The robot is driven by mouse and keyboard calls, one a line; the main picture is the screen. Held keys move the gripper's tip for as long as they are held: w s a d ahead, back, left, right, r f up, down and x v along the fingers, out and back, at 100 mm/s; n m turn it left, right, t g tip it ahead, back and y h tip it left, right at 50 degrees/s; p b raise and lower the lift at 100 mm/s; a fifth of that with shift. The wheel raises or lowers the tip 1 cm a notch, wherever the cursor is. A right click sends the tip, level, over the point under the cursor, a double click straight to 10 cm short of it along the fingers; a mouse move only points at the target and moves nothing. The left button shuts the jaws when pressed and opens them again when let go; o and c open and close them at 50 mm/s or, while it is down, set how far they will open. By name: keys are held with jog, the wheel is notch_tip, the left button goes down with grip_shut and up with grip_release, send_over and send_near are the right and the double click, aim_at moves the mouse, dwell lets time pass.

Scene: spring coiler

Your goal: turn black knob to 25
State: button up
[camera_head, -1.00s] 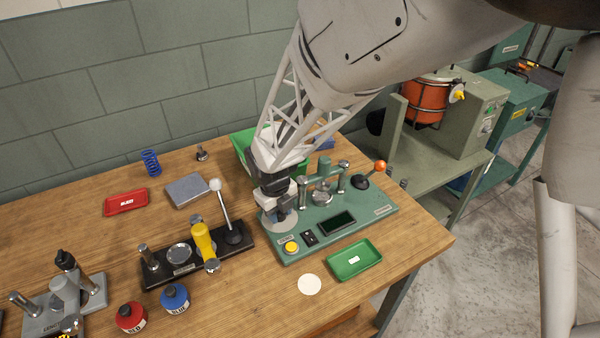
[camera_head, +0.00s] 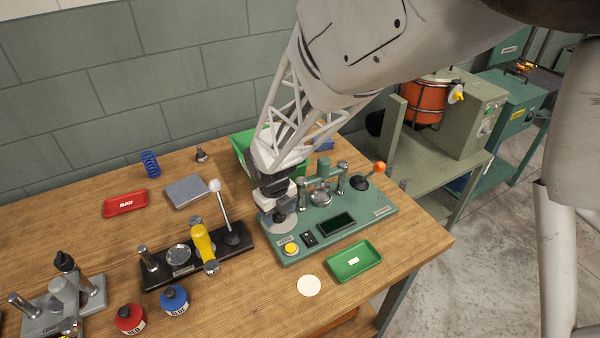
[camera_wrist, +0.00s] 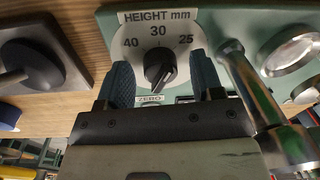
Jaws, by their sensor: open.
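The black knob (camera_wrist: 158,68) sits on a round white dial plate marked HEIGHT mm, with 40 at left, 30 at top and 25 at right. The knob's raised grip slants from lower left to upper right; which number it points at I cannot tell. My gripper (camera_wrist: 160,64) is open, one finger on each side of the knob, with visible gaps. In the head view my gripper (camera_head: 283,205) is over the left end of the green coiler base (camera_head: 368,216), partly hiding the dial (camera_head: 277,228).
A metal post (camera_wrist: 250,85) stands close to the right finger in the wrist view. On the green base are a yellow button (camera_head: 291,249), a dark display (camera_head: 336,224) and an orange-tipped lever (camera_head: 379,167). A black fixture with a white-knobbed lever (camera_head: 215,186) stands to the left.

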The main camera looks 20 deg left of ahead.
aim_at(277, 214)
jog(key=shift+r, duration=0.15)
jog(key=shift+s+a+r, duration=0.1)
jog(key=shift+r, duration=1.8)
jog(key=shift+s+r, duration=0.1)
jog(key=shift+r, duration=1.75)
